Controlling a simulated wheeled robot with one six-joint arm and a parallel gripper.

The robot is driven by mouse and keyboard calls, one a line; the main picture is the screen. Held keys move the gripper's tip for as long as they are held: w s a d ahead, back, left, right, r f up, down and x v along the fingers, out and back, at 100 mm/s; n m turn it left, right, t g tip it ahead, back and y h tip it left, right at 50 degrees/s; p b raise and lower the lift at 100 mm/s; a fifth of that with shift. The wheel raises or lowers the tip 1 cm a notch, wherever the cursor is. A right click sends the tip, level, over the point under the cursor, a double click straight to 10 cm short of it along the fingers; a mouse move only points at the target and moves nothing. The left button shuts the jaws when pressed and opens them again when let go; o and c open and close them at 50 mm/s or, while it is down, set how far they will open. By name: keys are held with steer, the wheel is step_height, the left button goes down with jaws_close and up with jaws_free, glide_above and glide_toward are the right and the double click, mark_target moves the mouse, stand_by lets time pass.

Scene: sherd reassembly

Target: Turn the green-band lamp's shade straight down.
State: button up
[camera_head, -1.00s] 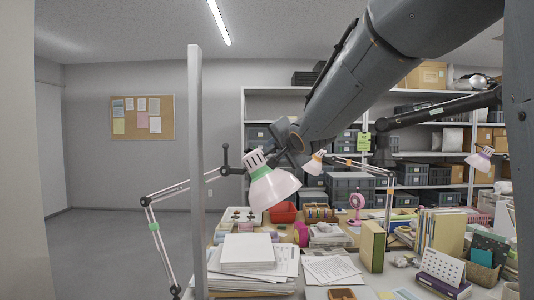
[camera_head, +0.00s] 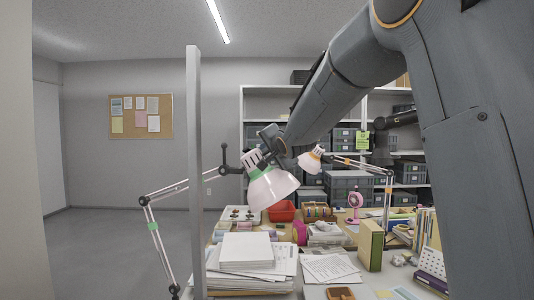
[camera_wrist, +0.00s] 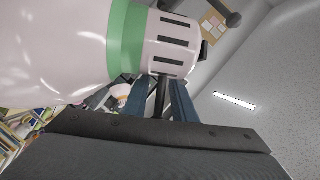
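The green-band lamp has a pale pinkish-white shade (camera_head: 274,187) with a green band (camera_head: 258,173) and a slotted cap (camera_head: 251,159). The shade is tilted, its mouth facing down and to the right. Its jointed stand (camera_head: 172,192) carries a green mark. In the wrist view the shade (camera_wrist: 60,50), the green band (camera_wrist: 127,40) and the slotted cap (camera_wrist: 172,44) fill the upper left. My gripper (camera_wrist: 163,92) has its two blue-grey fingers on either side of a dark rod (camera_wrist: 160,98) beside the cap. The fingers look apart; contact with the rod is not clear.
An orange-band lamp (camera_head: 309,160) stands behind to the right. Papers (camera_head: 247,250), books (camera_head: 371,245), a red bin (camera_head: 282,211) and a pink fan (camera_head: 355,201) crowd the table below. A pale upright post (camera_head: 194,150) stands at the left. Open floor lies beyond it.

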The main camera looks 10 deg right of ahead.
jaws_close()
stand_by(1.2)
